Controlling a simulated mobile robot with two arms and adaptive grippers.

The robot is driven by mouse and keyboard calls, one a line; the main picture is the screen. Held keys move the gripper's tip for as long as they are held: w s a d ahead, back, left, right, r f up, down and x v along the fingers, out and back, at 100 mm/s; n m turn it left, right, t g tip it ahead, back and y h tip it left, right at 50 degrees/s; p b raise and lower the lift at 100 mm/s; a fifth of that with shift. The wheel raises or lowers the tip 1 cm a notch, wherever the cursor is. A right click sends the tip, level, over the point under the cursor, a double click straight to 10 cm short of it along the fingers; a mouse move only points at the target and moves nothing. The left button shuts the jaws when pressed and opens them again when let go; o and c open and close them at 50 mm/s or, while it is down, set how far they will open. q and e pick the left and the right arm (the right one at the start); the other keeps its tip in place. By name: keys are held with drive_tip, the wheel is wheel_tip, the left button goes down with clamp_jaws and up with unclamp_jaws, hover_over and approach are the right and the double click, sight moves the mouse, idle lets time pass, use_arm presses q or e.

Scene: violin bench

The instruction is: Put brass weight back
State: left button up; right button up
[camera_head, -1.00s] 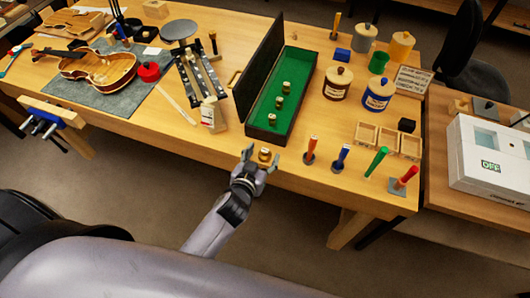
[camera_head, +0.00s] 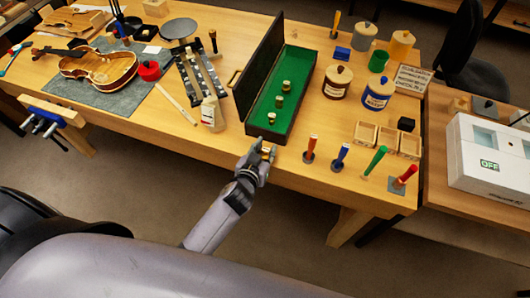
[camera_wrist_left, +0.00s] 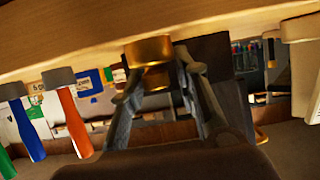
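The brass weight (camera_head: 268,149) is at the front edge of the bench, just in front of the green-lined case (camera_head: 297,68). My left gripper (camera_head: 264,154) has a finger on each side of it and looks shut on it. In the left wrist view, which is upside down, the brass weight (camera_wrist_left: 149,62) sits between the fingertips, against or very close to the bench top; I cannot tell whether it touches. The open case holds three smaller brass weights (camera_head: 279,101) in a row. My right gripper is not in view.
Upright handled tools (camera_head: 341,155) stand right of the gripper, with small wooden trays (camera_head: 388,138) behind them. A white-labelled bottle (camera_head: 211,113) stands left of the case. The case's raised dark lid (camera_head: 258,62) walls its left side. A violin (camera_head: 100,66) lies far left.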

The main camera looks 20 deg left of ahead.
use_arm(q)
clamp_jaws()
drive_tip(key=shift+r, duration=0.1)
